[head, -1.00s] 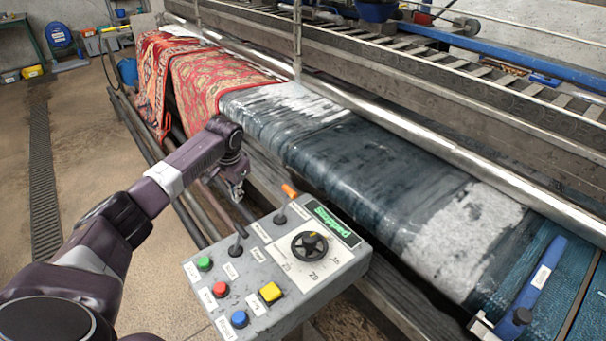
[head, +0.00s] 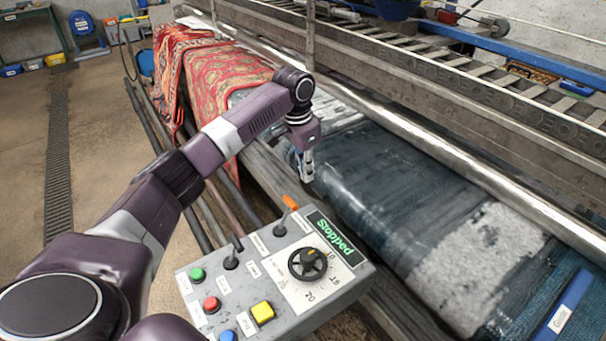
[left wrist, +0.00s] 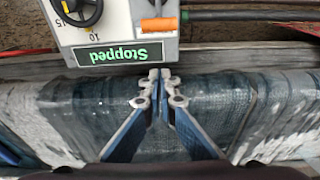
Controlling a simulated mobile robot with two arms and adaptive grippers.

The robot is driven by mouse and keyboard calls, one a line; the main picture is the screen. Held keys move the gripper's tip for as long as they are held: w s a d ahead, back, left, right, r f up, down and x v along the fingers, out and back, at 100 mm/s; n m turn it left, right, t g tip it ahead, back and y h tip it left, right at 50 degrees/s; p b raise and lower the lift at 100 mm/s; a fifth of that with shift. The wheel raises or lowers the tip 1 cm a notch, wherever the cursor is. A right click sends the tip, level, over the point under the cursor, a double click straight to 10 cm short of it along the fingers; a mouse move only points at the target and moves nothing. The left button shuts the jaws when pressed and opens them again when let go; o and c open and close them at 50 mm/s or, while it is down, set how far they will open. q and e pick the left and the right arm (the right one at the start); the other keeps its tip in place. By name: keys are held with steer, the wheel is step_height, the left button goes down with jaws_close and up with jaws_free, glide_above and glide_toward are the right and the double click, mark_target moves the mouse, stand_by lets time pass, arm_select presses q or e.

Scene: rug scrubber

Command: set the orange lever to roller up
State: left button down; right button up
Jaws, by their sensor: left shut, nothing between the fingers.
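The orange lever (head: 290,202) stands at the far edge of the grey control box (head: 350,288), beside the green "Stopped" display (head: 330,234). In the left wrist view the lever's orange grip (left wrist: 158,25) shows near the top, on the box. My left gripper (head: 307,178) is shut and empty, pointing down beyond the lever, over the edge of the dark wet roller. In the left wrist view the fingertips (left wrist: 160,76) meet just past the box edge, apart from the lever. My right gripper is not in view.
The box also carries a black lever (head: 234,250), a dial (head: 307,263) and several coloured buttons. The dark wet roller (head: 400,215) runs behind it. Red rugs (head: 205,80) hang at the left. Open floor lies at far left.

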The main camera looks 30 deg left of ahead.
mark_target(285, 216)
arm_select(q)
step_height(285, 216, down, 7)
steer(key=s+a+p, duration=0.1)
steer(key=s+p, duration=0.1)
steer(key=p, duration=0.1)
steer(key=shift+s+r, duration=0.2)
steer(key=shift+s, duration=0.2)
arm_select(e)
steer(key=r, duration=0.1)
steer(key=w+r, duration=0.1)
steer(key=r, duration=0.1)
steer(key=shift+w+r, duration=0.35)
arm_select(q)
steer(key=shift+a, duration=0.1)
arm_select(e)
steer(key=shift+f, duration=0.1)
